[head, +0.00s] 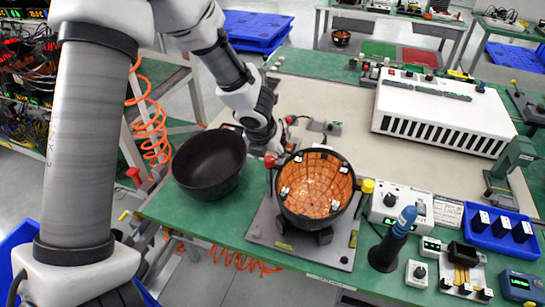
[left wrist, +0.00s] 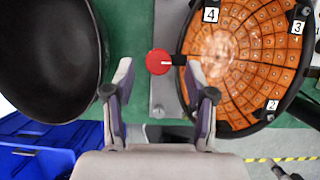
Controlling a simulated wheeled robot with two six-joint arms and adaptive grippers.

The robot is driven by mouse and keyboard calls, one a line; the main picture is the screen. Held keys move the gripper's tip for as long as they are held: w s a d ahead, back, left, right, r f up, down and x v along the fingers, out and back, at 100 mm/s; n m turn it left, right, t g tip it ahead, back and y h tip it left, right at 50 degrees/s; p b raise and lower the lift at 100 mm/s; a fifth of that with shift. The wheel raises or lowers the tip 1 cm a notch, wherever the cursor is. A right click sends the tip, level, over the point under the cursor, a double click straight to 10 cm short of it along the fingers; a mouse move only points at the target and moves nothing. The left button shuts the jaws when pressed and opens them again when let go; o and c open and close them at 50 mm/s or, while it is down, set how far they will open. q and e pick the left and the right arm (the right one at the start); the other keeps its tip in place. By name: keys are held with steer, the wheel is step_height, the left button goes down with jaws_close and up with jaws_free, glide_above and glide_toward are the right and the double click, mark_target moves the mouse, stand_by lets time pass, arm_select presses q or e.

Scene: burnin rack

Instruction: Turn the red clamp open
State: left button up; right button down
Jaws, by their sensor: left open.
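The red clamp (head: 270,161) is a round red knob on the left side of the black bowl fixture (head: 316,184). In the left wrist view the red clamp (left wrist: 158,62) has a white mark pointing right, and a black arm from it reaches the fixture's rim. The bowl's inside is lined with orange tiles and numbered tabs. My left gripper (head: 272,150) is close above the clamp. In the left wrist view its open fingers (left wrist: 160,80) are on both sides of the knob, with gaps showing. My right gripper is not in view.
An empty black bowl (head: 209,163) stands left of the fixture on the green table. A yellow knob (head: 367,186) is at the fixture's right. A blue-topped tool (head: 394,240) and a control box (head: 402,208) stand further right. The beige mat behind has free room.

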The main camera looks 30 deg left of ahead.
arm_select(q)
steer(key=x, duration=0.2)
steer(key=shift+w+a+f, duration=0.25)
steer(key=shift+w+f, duration=0.05)
steer(key=shift+s+d+r, duration=0.1)
steer(key=shift+s+r, duration=0.1)
steer(key=shift+s+d+r, duration=0.1)
steer(key=shift+c, duration=1)
jaws_close()
